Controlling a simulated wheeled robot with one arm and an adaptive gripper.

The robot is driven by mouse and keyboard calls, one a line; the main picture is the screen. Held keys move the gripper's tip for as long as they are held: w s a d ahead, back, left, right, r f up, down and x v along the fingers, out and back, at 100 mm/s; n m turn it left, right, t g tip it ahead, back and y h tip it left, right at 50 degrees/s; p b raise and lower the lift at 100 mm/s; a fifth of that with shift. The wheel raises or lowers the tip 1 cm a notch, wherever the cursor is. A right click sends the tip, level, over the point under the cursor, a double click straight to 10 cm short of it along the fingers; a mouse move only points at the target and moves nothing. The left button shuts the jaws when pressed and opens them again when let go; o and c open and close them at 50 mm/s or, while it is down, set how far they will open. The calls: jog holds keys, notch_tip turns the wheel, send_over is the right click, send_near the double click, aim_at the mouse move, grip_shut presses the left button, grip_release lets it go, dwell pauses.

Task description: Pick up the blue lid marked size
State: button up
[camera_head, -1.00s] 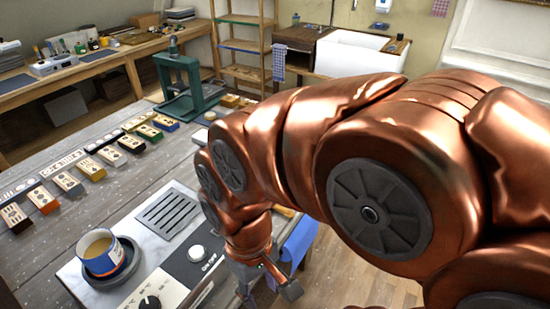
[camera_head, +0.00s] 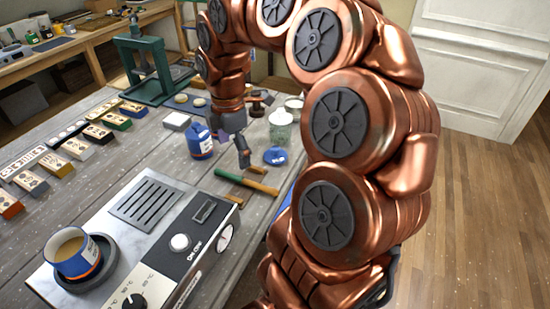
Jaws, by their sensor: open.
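The blue lid (camera_head: 275,156) lies flat on the grey wooden table near its right edge, with small pale lettering on top that is too small to read. My gripper (camera_head: 243,158) is above the table just left of the lid, pointing down and apart from it. It is open and nothing shows between its fingers.
A blue labelled bottle (camera_head: 200,141) stands close left of my gripper. A glass jar (camera_head: 280,128) stands behind the lid. A green-handled tool (camera_head: 246,181) lies in front. The hot plate (camera_head: 150,240) with a cup (camera_head: 73,252) fills the front left.

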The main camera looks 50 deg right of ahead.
aim_at(275, 148)
jog(key=d+f+n, duration=0.1)
jog(key=d, duration=0.4)
jog(key=d+f+n, duration=0.1)
jog(key=d, duration=0.4)
jog(key=d+f+n+b, duration=0.1)
jog(key=d+n, duration=0.1)
jog(key=d, duration=0.3)
jog(key=shift+w+f, duration=0.15)
jog(key=shift+w, duration=0.15)
jog(key=shift+d+f, duration=0.1)
jog(key=shift+d, duration=0.05)
jog(key=shift+d+f+p, duration=0.15)
jog(key=shift+f+p, duration=1.1)
jog(key=shift+f, duration=2.6)
jog(key=c, duration=1)
